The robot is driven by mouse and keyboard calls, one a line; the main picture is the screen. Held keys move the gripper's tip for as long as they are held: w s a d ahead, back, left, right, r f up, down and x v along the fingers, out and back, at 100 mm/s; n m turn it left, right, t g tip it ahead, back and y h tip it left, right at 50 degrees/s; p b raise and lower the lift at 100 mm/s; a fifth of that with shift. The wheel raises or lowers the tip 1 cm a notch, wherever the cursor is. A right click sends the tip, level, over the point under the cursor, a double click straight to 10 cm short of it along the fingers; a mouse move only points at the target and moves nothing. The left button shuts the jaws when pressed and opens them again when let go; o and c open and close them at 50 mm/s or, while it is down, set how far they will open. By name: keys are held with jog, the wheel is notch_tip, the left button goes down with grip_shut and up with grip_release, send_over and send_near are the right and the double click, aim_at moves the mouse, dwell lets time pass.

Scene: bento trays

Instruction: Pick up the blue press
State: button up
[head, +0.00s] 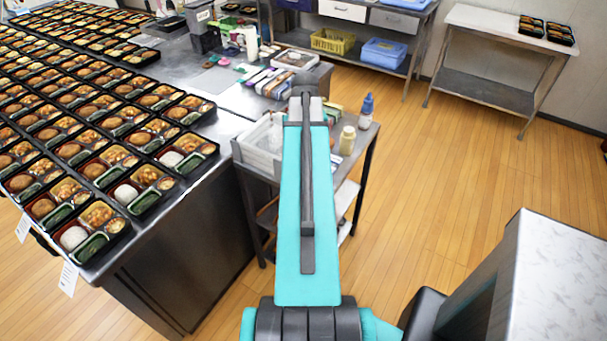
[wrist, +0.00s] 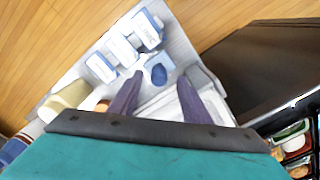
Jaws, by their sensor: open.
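In the wrist view, a small blue piece (wrist: 159,74) with a pale surround sits on the grey surface; it looks like the blue press, but its shape is unclear. My gripper (wrist: 163,76) is open, with its two dark purple fingers spread to the left and right of it. Nothing is held between them. I cannot tell how far the fingertips are above the surface. In the head view my arm covers the gripper and the middle of the small metal cart (head: 349,160), and I cannot make out the press there.
Several white and blue blocks (wrist: 123,49) lie close to the upper left of the blue piece. A white tray (wrist: 165,108) is just below it. On the cart stand a cream bottle (head: 347,140) and a blue-topped bottle (head: 366,110). A counter of bento trays (head: 222,128) adjoins left.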

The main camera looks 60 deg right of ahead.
jog(key=shift+f+b, duration=0.95)
jog(key=shift+f, duration=0.6)
grip_shut()
jog(key=shift+r, duration=0.15)
notch_tip(320, 180, up, 18)
jog(key=p, duration=1.1)
jog(key=shift+f, duration=0.2)
